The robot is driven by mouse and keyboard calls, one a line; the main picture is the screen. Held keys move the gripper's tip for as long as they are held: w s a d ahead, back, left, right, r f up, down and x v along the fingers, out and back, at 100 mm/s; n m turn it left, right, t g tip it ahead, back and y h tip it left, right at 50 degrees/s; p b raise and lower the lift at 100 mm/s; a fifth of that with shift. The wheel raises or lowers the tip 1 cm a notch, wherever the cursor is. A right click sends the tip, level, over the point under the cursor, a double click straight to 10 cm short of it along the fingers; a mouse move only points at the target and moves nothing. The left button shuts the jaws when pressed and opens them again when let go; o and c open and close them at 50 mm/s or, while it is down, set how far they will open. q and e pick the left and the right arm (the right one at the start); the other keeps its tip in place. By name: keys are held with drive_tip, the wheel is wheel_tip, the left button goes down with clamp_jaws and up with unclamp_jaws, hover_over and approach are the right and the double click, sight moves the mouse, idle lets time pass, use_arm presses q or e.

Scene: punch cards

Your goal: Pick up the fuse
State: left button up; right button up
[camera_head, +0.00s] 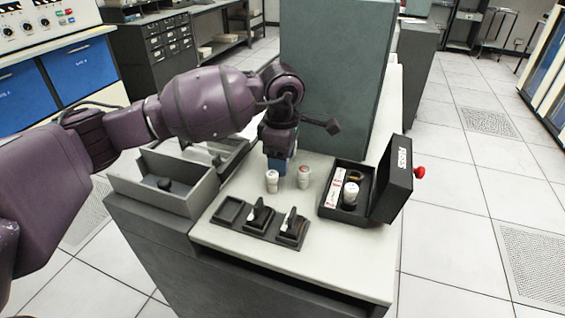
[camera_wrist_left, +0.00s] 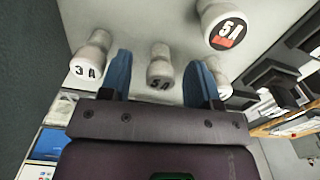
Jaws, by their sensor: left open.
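My left gripper (camera_head: 278,165) points down, open, just above the pale desk top (camera_head: 345,265). In the left wrist view its blue fingers (camera_wrist_left: 158,65) stand on either side of a white fuse marked 5 A (camera_wrist_left: 159,72), which seems to lie between them without visible grip. A fuse marked 3 A (camera_wrist_left: 91,56) is left of the fingers. A larger-looking fuse marked 5 A with a red patch (camera_wrist_left: 225,22) is at upper right. Another white fuse (camera_wrist_left: 219,76) is partly hidden behind the right finger. The head view shows two white fuses on the desk, one (camera_head: 272,182) and one with red (camera_head: 304,177).
An open black fuse box (camera_head: 365,212) on the right holds a white fuse (camera_head: 350,194). Black holders (camera_head: 262,222) line the front. A grey tray (camera_head: 160,199) is at left, and a tall grey-green cabinet (camera_head: 333,75) stands close behind my gripper.

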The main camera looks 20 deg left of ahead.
use_arm(q)
drive_tip(key=c, duration=1)
